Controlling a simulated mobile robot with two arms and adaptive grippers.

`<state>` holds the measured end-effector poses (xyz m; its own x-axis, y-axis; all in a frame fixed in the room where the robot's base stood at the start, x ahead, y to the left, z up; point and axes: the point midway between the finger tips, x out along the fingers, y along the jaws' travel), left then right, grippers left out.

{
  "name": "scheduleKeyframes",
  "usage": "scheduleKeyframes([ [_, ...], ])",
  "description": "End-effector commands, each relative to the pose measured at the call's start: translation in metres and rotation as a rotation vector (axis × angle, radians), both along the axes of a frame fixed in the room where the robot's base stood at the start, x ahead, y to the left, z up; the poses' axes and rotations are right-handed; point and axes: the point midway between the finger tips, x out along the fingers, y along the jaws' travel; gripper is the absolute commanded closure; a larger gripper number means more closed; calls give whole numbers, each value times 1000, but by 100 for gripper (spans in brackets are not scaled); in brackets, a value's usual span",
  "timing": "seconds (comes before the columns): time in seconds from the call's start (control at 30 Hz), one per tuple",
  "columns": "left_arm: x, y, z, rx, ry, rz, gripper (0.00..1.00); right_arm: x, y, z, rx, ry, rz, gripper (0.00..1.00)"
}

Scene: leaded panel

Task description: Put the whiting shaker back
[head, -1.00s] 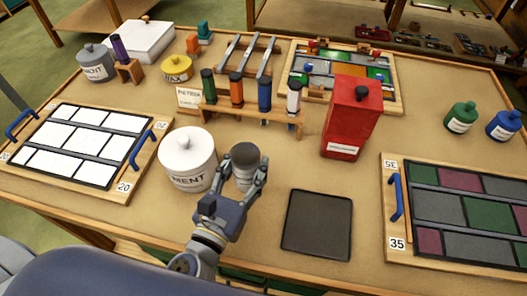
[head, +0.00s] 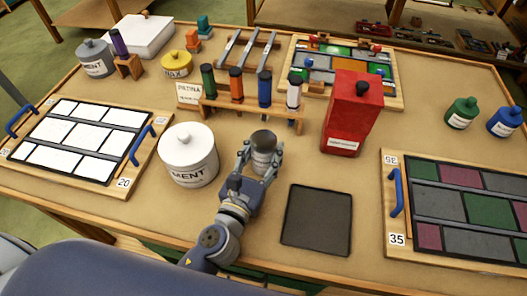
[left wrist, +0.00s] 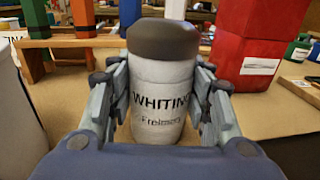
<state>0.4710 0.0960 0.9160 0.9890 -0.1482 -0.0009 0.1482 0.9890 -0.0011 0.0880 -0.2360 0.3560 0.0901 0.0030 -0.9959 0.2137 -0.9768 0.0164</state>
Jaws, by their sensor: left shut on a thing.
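The whiting shaker (head: 263,150) is a pale cylinder with a dark grey top. My left gripper (head: 260,165) is shut on it, with one finger on each side. In the left wrist view the shaker (left wrist: 162,90) stands upright between the fingers of the gripper (left wrist: 165,105), its "WHITING" label facing the camera. I cannot tell whether its base touches the table. A dark square mat (head: 317,220) lies empty on the table to the right of the gripper. My right gripper is not in view.
A white cement pot (head: 188,158) stands close left of the shaker. A red box (head: 350,115) stands to the right, and the patina rack (head: 240,112) behind. Leaded panels lie left (head: 75,178) and right (head: 400,235). Bare table lies between shaker and red box.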

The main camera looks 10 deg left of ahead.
Motion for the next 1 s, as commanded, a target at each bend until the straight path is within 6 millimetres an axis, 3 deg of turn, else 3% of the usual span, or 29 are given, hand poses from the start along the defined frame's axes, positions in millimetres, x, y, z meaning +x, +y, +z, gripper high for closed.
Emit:
scheduleKeyframes([
  [0.1,0,0,-3,0,-2,0,85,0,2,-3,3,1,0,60],
  [0.13,0,0,-4,0,0,0,51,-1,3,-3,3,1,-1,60],
  [0.2,0,0,-3,0,0,0,36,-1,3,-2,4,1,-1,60],
  [0.23,0,0,-3,0,0,0,34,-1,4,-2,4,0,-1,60],
  [0.67,-1,0,1,1,1,0,34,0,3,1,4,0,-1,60],
  [1.0,-56,8,-5,0,3,-1,34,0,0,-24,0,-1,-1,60],
])
